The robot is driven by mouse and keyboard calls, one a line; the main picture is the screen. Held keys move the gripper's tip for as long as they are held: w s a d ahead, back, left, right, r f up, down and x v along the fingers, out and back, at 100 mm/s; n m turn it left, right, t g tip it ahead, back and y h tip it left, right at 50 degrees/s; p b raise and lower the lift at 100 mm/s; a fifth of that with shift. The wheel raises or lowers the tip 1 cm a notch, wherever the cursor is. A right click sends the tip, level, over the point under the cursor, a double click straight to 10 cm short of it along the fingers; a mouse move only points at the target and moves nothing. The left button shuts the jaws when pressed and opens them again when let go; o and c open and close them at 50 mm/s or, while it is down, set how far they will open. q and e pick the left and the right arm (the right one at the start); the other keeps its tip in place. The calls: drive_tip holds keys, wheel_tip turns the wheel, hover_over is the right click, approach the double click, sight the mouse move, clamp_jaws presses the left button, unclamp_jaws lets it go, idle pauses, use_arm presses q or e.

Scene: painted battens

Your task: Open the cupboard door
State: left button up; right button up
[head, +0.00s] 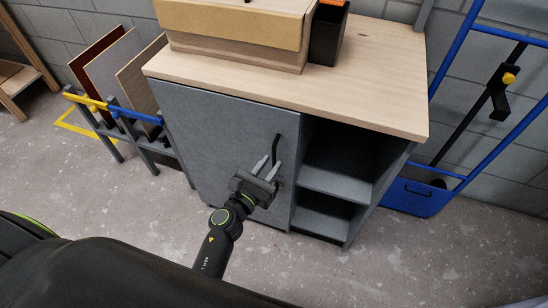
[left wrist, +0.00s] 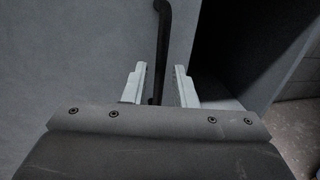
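The grey cupboard door (head: 215,140) is closed on the left part of the cupboard under a wooden top. Its black vertical bar handle (head: 276,150) sits near the door's right edge. My left gripper (head: 268,168) is open in front of the door, at the lower part of the handle. In the left wrist view the handle (left wrist: 162,45) runs down between the two pale fingers (left wrist: 160,84), with a gap on each side. The handle's lower end is hidden behind the gripper body. My right gripper is not in view.
Open shelves (head: 335,180) stand right of the door. A cardboard box (head: 240,35) and a black bin (head: 327,35) sit on the top (head: 380,85). A panel rack (head: 135,120) stands left, a blue hand truck (head: 420,195) right. The floor before the cupboard is clear.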

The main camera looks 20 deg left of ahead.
use_arm(q)
drive_tip(key=shift+x, duration=1.4)
drive_tip(key=shift+c, duration=0.2)
clamp_jaws()
